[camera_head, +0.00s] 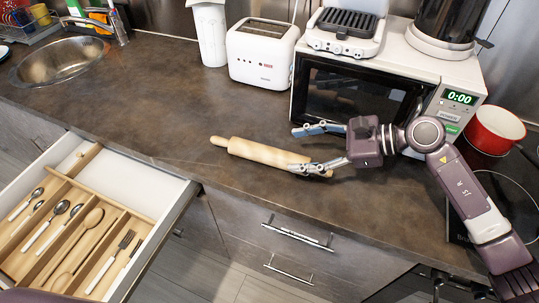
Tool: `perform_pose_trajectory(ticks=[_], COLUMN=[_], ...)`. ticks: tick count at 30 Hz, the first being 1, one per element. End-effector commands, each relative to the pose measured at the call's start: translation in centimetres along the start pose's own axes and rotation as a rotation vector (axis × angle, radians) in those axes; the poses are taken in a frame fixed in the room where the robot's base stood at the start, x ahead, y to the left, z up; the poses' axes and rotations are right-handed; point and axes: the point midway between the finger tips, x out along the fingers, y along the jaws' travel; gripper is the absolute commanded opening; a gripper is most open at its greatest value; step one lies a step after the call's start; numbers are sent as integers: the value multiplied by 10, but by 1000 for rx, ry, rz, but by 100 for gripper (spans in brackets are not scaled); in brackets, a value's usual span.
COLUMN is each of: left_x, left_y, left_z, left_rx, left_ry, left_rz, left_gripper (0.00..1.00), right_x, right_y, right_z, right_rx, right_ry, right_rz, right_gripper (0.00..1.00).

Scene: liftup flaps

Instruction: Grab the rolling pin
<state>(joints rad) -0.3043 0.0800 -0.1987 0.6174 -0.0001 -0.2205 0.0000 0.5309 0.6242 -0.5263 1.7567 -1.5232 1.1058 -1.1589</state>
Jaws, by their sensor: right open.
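A wooden rolling pin (262,153) lies on the dark countertop in front of the toaster and microwave. My right gripper (312,149) reaches in from the right with its two fingers spread wide. One finger is at the back, above the counter near the microwave. The other overlaps the right end of the rolling pin in the picture and hides part of it; I cannot tell if they touch. My left gripper does not show.
A white toaster (262,53) and a microwave (365,95) with a grill on top stand behind. A red pot (494,130) is at the right by the hob. An open cutlery drawer (150,190) juts out at the lower left. The counter left of the pin is clear up to the sink (60,61).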

Motion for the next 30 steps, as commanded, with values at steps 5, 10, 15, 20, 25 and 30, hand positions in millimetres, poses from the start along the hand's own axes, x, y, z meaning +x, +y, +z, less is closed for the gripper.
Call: perform_pose_trajectory(ticks=[5, 10, 15, 20, 25, 30], left_x=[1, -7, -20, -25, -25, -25], left_y=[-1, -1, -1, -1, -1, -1], left_z=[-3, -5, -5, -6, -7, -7], left_rx=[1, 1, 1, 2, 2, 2], left_ry=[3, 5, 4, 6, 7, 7], left_rz=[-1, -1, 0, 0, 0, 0], left_gripper=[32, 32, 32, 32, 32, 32], right_x=[13, 31, 53, 74, 81, 80], right_y=[0, 1, -1, -1, -1, -1], right_z=[-3, -2, -4, -7, -10, -10], right_rx=[0, 2, 4, 2, 0, 0], right_ry=[-2, -3, -4, -3, 0, 0], right_rz=[0, 1, 0, 1, 0, 0], right_gripper=[58, 58, 58, 58, 58, 56])
